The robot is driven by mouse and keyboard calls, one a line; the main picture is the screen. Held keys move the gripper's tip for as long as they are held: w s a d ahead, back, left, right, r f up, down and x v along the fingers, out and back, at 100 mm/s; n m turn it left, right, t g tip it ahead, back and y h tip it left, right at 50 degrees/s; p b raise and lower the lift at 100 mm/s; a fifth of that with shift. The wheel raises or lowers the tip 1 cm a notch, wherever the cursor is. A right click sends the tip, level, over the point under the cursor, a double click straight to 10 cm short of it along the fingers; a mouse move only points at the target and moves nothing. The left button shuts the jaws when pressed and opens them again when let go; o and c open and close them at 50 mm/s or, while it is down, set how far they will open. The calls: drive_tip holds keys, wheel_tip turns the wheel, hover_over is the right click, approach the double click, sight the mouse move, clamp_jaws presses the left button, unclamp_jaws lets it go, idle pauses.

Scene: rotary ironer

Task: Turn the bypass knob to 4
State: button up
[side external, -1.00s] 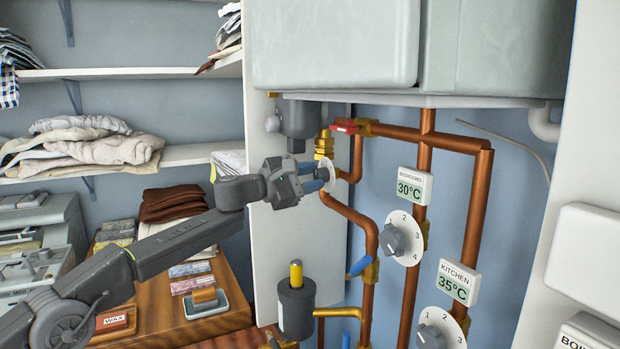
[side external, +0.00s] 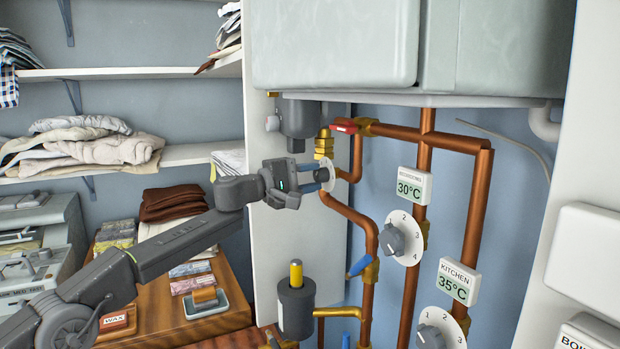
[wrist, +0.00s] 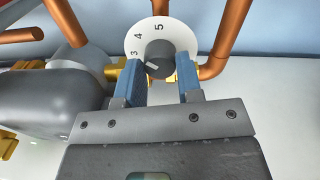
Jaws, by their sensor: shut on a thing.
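The bypass knob (wrist: 159,58) is a small dark grey knob on a round white dial (wrist: 181,33). In the wrist view the numbers 3, 4 and 5 show on the dial, and the knob's white mark points left, near the 3. My gripper (wrist: 160,75) has its two blue fingers on either side of the knob, shut on it. In the side view my gripper (side external: 318,178) meets the dial (side external: 328,164) in front of the copper pipes. The lower part of the dial is hidden by the fingers and knob.
A grey cylinder (side external: 302,120) and a brass fitting (side external: 324,146) sit close above the dial. A copper pipe (side external: 358,217) runs beside it. Two other numbered dials stand to the right, one by the 30°C display (side external: 411,187), one by the 35°C display (side external: 456,282).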

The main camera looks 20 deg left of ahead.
idle(0.4)
drive_tip(key=o, duration=0.9)
drive_tip(key=shift+s+a, duration=0.1)
drive_tip(key=shift+s+a, duration=0.25)
drive_tip(key=v, duration=0.6)
drive_tip(key=shift+s+a, duration=0.2)
